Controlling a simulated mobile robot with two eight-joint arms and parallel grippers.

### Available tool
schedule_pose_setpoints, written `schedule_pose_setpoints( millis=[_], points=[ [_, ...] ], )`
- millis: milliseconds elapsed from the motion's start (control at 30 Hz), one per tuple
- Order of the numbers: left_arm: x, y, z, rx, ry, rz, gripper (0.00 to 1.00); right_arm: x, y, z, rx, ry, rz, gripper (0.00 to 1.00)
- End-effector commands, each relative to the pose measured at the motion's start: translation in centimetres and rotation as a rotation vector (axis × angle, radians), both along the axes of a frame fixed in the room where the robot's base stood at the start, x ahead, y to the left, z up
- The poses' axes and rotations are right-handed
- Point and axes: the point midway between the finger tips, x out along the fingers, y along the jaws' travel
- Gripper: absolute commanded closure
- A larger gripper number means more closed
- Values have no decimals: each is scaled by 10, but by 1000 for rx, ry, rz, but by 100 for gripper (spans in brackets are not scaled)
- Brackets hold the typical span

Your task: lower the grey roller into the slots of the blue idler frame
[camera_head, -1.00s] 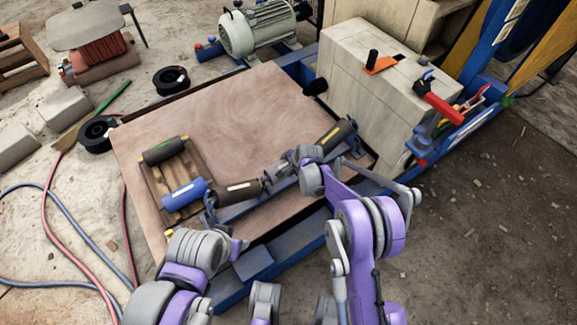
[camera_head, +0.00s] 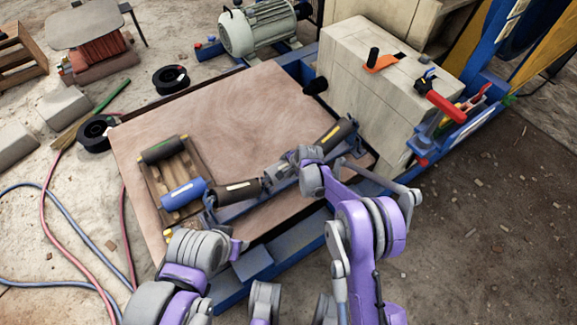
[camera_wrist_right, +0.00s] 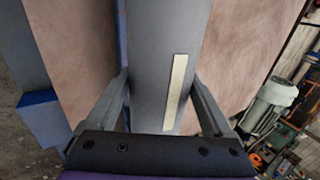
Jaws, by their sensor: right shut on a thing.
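The blue idler frame (camera_head: 256,203) lies diagonally along the front edge of the wooden board, with a dark roller (camera_head: 238,189) at its left end and another (camera_head: 337,134) at its right end. My right gripper (camera_head: 291,160) is over the middle of the frame, shut on the grey roller (camera_wrist_right: 168,70), which has a cream label strip in the right wrist view. In the head view my wrist hides much of this roller, and I cannot tell whether its ends sit in the slots. My left arm (camera_head: 195,250) is at the lower left; its fingers do not show clearly.
A wooden pallet (camera_head: 196,161) with a black roller (camera_head: 163,150) and a blue roller (camera_head: 184,194) lies left of the frame. A pale block (camera_head: 375,95) with tools stands behind the right end. The board's far middle (camera_head: 235,110) is clear.

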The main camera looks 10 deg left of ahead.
Motion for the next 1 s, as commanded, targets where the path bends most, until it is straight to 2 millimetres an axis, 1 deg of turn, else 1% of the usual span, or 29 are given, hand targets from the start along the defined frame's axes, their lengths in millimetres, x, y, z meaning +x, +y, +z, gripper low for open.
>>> schedule_pose_setpoints(
  millis=[1000],
  points=[
    [3,0,-17,0,3,0,50,0,0,-23,1,-1,0,100]
  ],
)
